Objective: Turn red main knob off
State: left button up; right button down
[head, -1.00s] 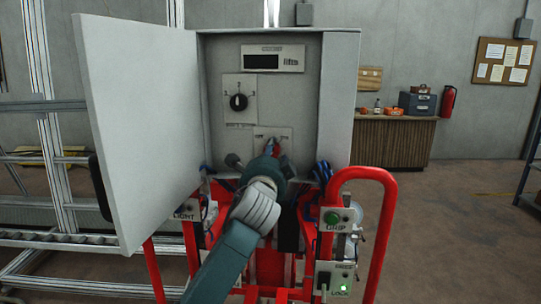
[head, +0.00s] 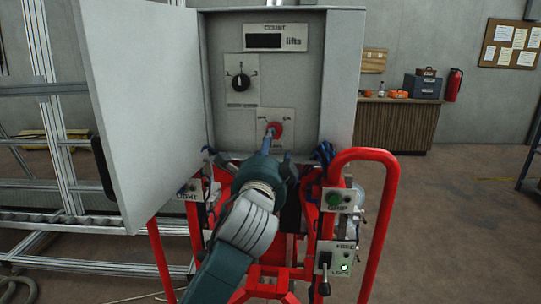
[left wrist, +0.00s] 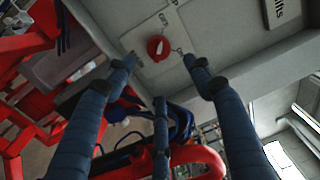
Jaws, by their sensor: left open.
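The red main knob (head: 275,129) sits on a pale plate (head: 289,118) low inside the open grey control cabinet (head: 223,45). In the left wrist view the red knob (left wrist: 158,47) shows between and beyond my finger tips, with lettering on its plate. My left gripper (head: 268,145) is in front of and just below the knob in the head view. Its blue fingers (left wrist: 160,70) are spread apart and hold nothing. Whether a fingertip touches the plate, I cannot tell. My right gripper is not in view.
A black rotary knob (head: 240,82) sits above, under a small display (head: 275,38). The cabinet door (head: 145,110) stands open at left. Red tube frame (head: 388,215) and a box with a green button (head: 335,199) flank my arm.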

pick_arm(q)
jog(key=shift+s+f, duration=0.1)
jog(key=shift+s, duration=1)
jog(key=shift+a+f, duration=0.1)
